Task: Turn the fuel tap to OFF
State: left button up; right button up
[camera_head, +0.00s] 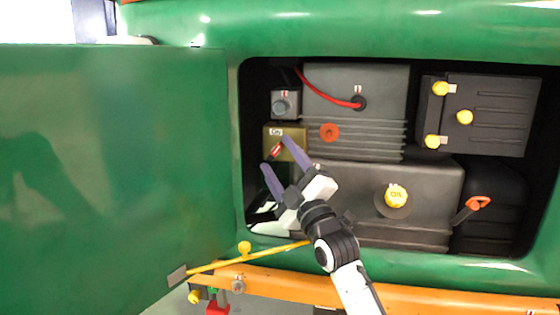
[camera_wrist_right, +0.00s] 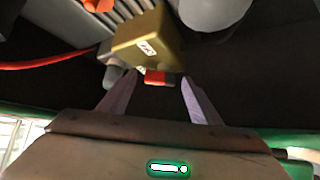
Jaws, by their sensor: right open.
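The fuel tap (camera_head: 276,151) shows as a small red lever with a dark end below the olive-brass box (camera_head: 271,130) in the engine bay. In the right wrist view the red lever (camera_wrist_right: 160,78) lies crosswise, just beyond and between my fingertips, under the box (camera_wrist_right: 140,45). My right gripper (camera_head: 275,154) is open, its two purple fingers reaching up and left toward the lever. The fingers appear to be on either side of it; contact cannot be told. The lever's pivot and any position marking are unreadable. My left gripper is out of view.
The open green door (camera_head: 110,150) fills the left. A yellow stay rod (camera_head: 245,257) crosses below my wrist. A grey box with a round fitting (camera_head: 284,104) sits above the tap. The engine block with an oil cap (camera_head: 396,196) stands right of my gripper.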

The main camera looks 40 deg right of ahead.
jog(key=b+v, duration=0.1)
jog(key=v, duration=0.9)
jog(key=shift+s+f, duration=0.1)
jog(key=shift+s, duration=0.05)
